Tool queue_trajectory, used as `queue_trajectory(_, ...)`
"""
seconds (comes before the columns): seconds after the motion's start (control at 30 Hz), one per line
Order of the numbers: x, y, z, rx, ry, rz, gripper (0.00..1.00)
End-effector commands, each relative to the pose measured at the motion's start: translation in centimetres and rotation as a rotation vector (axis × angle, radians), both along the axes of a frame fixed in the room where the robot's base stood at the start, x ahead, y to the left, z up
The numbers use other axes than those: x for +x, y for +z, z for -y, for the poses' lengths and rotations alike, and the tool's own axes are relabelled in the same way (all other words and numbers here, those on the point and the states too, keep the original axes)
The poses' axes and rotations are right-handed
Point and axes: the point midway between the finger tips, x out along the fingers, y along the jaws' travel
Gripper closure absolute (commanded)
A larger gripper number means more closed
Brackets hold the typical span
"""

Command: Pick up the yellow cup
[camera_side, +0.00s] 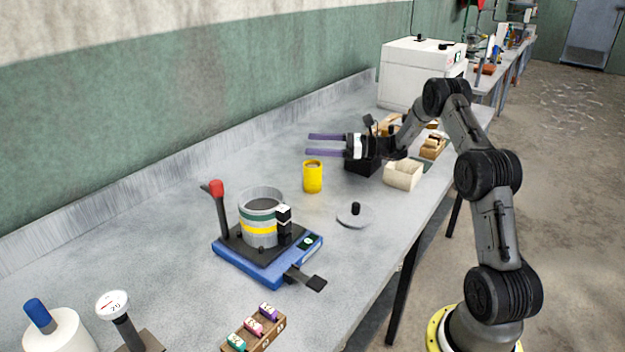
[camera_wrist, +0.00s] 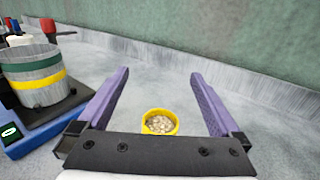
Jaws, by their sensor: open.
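The yellow cup (camera_side: 313,178) stands upright on the grey table, left of the middle of the bench in the side view. In the wrist view the yellow cup (camera_wrist: 159,122) shows pale grain inside, and it lies in the gap between the two purple fingers, close to the palm edge. My gripper (camera_side: 308,144) is open and empty, its fingers pointing left. In the side view the fingers appear just above the cup's rim. In the wrist view my gripper (camera_wrist: 160,75) has its fingers wide apart, one on each side of the cup, with no contact visible.
A grey pot (camera_side: 262,218) with green and yellow bands sits on a blue-based device (camera_side: 265,270) with a red-knobbed lever. A round lid (camera_side: 354,216) lies right of it. Clear table lies behind the cup.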

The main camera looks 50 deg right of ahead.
Motion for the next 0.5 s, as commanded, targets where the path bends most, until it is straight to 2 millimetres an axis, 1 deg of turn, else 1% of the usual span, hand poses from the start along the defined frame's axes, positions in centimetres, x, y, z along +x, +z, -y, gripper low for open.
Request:
queue_trajectory(0.03, -0.5, -0.9, 0.9, 0.011, -0.017, -0.010, 0.00)
queue_trajectory(0.1, -0.7, -1.2, 1.4, 0.011, -0.027, -0.011, 0.00)
queue_trajectory(0.37, -0.7, -3.6, 1.4, 0.010, -0.027, -0.012, 0.00)
queue_trajectory(0.47, -0.7, -4.8, 1.4, 0.011, -0.027, -0.012, 0.00)
queue_trajectory(0.5, -0.7, -5.6, 1.4, 0.012, -0.027, -0.014, 0.00)
